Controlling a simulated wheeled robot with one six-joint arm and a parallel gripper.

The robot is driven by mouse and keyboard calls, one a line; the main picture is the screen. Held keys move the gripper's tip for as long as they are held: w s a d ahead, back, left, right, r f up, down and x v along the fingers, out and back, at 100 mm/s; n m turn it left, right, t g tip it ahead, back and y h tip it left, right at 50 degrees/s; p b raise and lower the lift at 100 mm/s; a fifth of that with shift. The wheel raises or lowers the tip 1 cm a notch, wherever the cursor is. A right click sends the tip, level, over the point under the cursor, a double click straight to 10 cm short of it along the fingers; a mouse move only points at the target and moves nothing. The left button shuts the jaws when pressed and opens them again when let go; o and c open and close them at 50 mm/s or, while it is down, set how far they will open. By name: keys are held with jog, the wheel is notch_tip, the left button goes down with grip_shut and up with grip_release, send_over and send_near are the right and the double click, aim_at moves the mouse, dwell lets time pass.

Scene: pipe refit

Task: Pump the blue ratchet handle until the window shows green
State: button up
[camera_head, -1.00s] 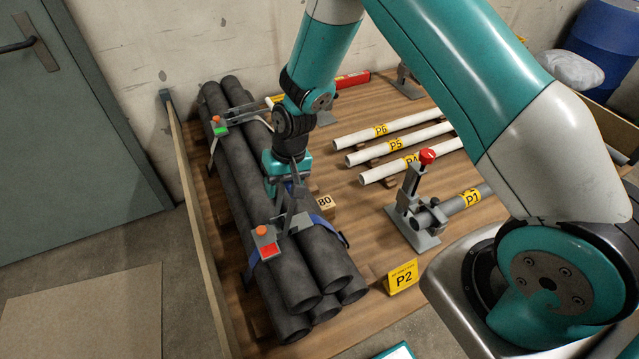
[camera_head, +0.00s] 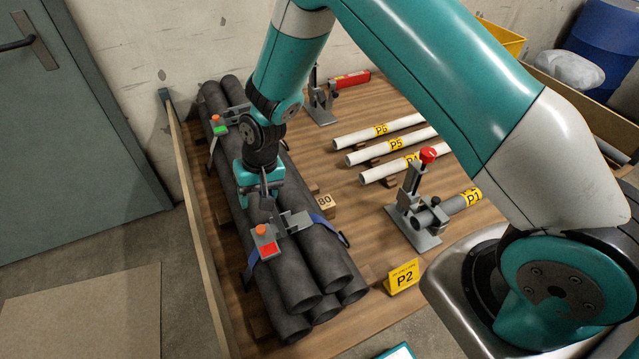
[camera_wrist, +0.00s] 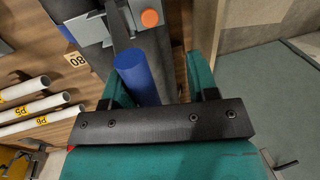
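The near ratchet (camera_head: 292,222) sits on a blue strap across a stack of dark pipes (camera_head: 318,258). Its window (camera_head: 267,249) shows red, below an orange knob (camera_head: 261,230). In the wrist view the blue handle (camera_wrist: 135,75) lies between my gripper's fingers (camera_wrist: 160,85), closer to the left one, with a gap on the right. The fingers stand apart. In the head view my gripper (camera_head: 264,200) is over the pipes just behind the ratchet and hides the handle.
A second ratchet (camera_head: 216,124) with a green window is farther back on the pipes. To the right are a grey clamp (camera_head: 415,210) with a red knob, white pipes (camera_head: 395,145) and a yellow P2 sign (camera_head: 402,278). A wooden side wall (camera_head: 200,235) borders the left.

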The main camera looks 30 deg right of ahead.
jog(key=d, duration=0.3)
jog(key=shift+d+r+p, duration=0.1)
jog(key=shift+r+p, duration=0.25)
jog(key=shift+r, duration=0.05)
jog(key=shift+d, duration=0.1)
jog(key=d, duration=0.3)
dwell(0.3)
jog(key=shift+d, duration=0.15)
jog(key=shift+d+f, duration=0.2)
jog(key=shift+d, duration=0.55)
jog(key=shift+d+f, duration=0.2)
jog(key=shift+d, duration=0.55)
